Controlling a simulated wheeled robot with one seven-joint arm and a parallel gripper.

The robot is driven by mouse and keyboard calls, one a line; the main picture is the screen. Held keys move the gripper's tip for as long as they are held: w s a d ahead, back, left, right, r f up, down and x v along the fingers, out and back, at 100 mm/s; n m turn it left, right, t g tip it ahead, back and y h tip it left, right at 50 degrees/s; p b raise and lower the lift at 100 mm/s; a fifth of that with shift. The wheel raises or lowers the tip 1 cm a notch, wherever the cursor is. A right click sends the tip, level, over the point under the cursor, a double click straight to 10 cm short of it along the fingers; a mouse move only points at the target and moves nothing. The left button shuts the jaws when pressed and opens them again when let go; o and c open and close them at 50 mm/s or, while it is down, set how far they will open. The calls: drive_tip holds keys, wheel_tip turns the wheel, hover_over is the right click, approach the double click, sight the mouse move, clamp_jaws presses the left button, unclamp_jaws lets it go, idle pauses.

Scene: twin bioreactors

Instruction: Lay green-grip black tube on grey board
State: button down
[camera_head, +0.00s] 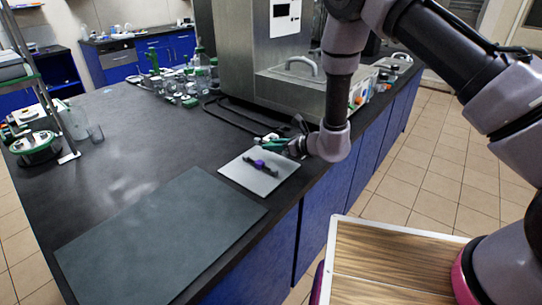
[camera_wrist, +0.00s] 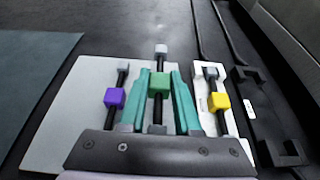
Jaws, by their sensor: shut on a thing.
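The green-grip black tube (camera_wrist: 158,86) has a green block at its middle and a pale grey tip. My gripper (camera_wrist: 161,98) is shut on it, with a teal finger on each side of the green block. In the head view my gripper (camera_head: 276,145) is over the far right edge of the light grey board (camera_head: 238,177); the held tube is hard to make out there. The board also shows in the wrist view (camera_wrist: 62,118). A purple-grip black tube (camera_wrist: 115,97) lies on it, left of the held tube. I cannot tell how high the held tube is.
A yellow-grip black tube (camera_wrist: 219,101) sits on a white holder (camera_wrist: 205,72) to the right, beside a black frame (camera_wrist: 262,120). A large dark grey-green mat (camera_head: 155,240) lies left of the board. A big grey machine (camera_head: 262,60) stands behind; bottles (camera_head: 200,72) are farther back.

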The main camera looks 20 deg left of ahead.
sight(274, 160)
drive_tip(key=shift+f, duration=1.8)
drive_tip(key=shift+f, duration=0.1)
drive_tip(key=c, duration=0.6)
unclamp_jaws()
drive_tip(key=shift+d+r, duration=0.25)
drive_tip(key=shift+d, duration=0.05)
drive_tip(key=v, duration=1.1)
drive_tip(key=shift+s+d+r, duration=0.1)
drive_tip(key=shift+d+r, duration=0.05)
